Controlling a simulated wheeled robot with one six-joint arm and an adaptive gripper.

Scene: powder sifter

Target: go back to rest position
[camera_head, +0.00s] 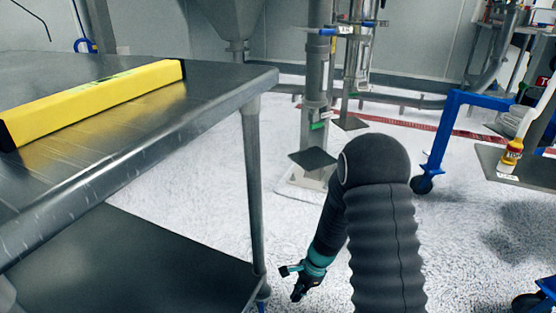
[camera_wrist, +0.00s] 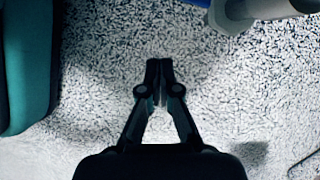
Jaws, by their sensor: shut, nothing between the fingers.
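My gripper (camera_head: 291,282) hangs low over the speckled floor in the head view, at the end of my dark, ribbed-sleeved arm. It is to the right of the steel table's front leg. In the wrist view my gripper (camera_wrist: 159,68) has its two fingertips together with nothing between them.
A steel table (camera_head: 225,85) with a lower shelf stands at left, carrying a long yellow bar (camera_head: 95,98). A blue wheeled frame (camera_head: 440,135) and a small bottle (camera_head: 511,155) on a side surface are at right. Steel pipework (camera_head: 314,100) stands behind. Open floor lies between.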

